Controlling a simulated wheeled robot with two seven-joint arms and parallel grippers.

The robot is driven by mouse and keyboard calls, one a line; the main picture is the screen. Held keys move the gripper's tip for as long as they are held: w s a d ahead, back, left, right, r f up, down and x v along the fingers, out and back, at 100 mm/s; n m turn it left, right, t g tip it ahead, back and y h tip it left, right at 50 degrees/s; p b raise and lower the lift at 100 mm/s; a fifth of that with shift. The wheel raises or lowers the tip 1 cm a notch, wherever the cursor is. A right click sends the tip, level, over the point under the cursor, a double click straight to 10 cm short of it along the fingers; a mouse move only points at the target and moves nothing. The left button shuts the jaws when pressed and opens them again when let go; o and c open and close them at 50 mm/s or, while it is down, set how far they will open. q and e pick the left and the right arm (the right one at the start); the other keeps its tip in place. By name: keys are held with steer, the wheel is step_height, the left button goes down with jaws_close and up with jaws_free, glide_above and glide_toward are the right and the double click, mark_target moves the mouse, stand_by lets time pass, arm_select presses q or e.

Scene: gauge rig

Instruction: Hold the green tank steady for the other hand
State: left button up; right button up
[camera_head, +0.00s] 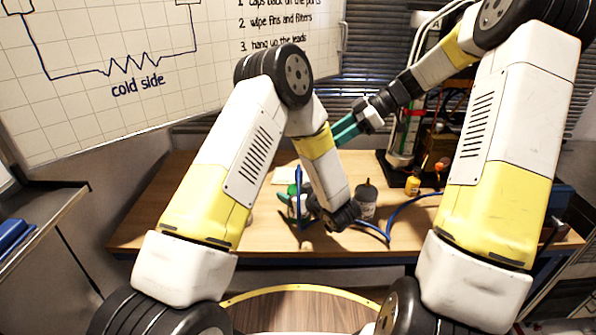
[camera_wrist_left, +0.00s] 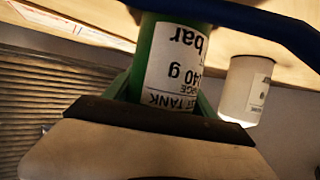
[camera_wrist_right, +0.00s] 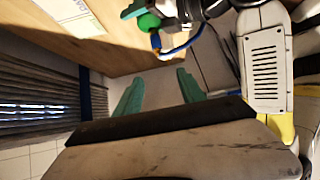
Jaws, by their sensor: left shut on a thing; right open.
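My right gripper (camera_head: 343,131) is open and empty, above and behind the left forearm. In the right wrist view its teal fingers (camera_wrist_right: 158,90) are apart, and the tank's green top (camera_wrist_right: 148,21) shows beyond them.
A blue hose (camera_head: 405,200) runs over the wooden table (camera_head: 180,215) near the tank. A grey canister (camera_head: 367,199) stands right of my left gripper. A whiteboard (camera_head: 60,120) rises behind, left.

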steer(key=s+a+f+m+g+h, duration=0.2)
steer(key=a+m+h, duration=0.2)
steer(key=a+m, duration=0.1)
step_height(320, 180, up, 2)
steer(key=m+t+h, duration=0.2)
steer(key=m+h, duration=0.4)
steer(key=m, duration=0.3)
glide_above(299, 166)
step_height(299, 166, down, 12)
steer(key=shift+w+r, duration=0.1)
jaws_close()
